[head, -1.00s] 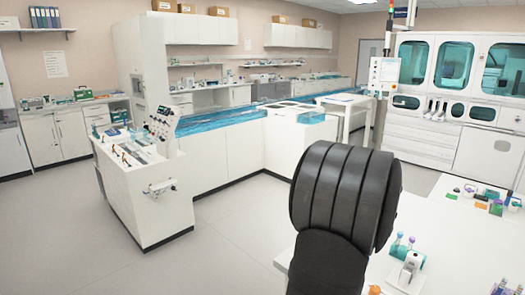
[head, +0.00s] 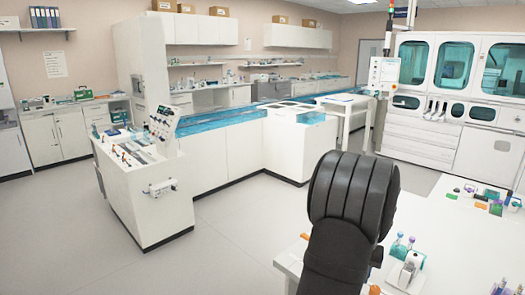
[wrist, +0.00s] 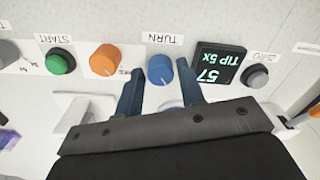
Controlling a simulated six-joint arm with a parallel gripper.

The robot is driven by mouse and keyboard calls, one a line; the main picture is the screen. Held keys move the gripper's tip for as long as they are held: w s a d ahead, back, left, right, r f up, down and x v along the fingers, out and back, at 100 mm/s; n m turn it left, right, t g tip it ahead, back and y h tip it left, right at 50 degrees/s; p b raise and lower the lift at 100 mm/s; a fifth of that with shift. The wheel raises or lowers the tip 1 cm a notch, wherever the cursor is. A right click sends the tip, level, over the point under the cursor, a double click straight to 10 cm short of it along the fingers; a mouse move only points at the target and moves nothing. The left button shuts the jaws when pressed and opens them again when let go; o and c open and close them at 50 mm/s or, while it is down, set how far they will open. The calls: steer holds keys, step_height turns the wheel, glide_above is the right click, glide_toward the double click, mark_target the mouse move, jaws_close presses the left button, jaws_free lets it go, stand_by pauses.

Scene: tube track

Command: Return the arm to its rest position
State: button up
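My gripper (wrist: 160,68) shows in the wrist view with its two blue-grey fingers spread apart. It is open, with nothing held between the fingers. A blue knob (wrist: 160,71) labelled TURN shows in the gap between the fingertips, on a white panel. The fingers look clear of the knob, though the exact distance is hard to tell. In the head view my black arm (head: 350,205) stands bent over the right-hand table. The gripper itself is hidden there.
The panel also carries an orange knob (wrist: 105,60), a green START button (wrist: 60,62), a lit display (wrist: 216,66) and a grey button (wrist: 255,76). In the head view small racks with tubes (head: 405,262) stand on the table right of my arm. Open floor (head: 225,235) lies left.

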steer(key=shift+f+m, duration=0.3)
steer(key=shift+f, duration=0.1)
steer(key=m, duration=0.6)
step_height(320, 180, up, 12)
steer(key=shift+r, duration=0.2)
stand_by(1.2)
steer(key=o, duration=1)
steer(key=shift+m, duration=0.3)
steer(key=o, duration=0.4)
steer(key=s+d+r+m, duration=0.1)
steer(key=s+d+m, duration=0.1)
steer(key=s+d+r+m, duration=0.1)
steer(key=s+d+m, duration=0.1)
steer(key=d+m, duration=0.1)
steer(key=s+d+r+m, duration=0.2)
steer(key=d, duration=0.1)
steer(key=shift+s, duration=0.4)
steer(key=shift+o, duration=0.2)
steer(key=s+d+r+m, duration=0.3)
steer(key=s+d+m, duration=0.2)
steer(key=s+m, duration=0.3)
step_height(320, 180, down, 10)
steer(key=shift+w+d, duration=0.2)
steer(key=shift+w, duration=0.05)
steer(key=shift+r, duration=0.1)
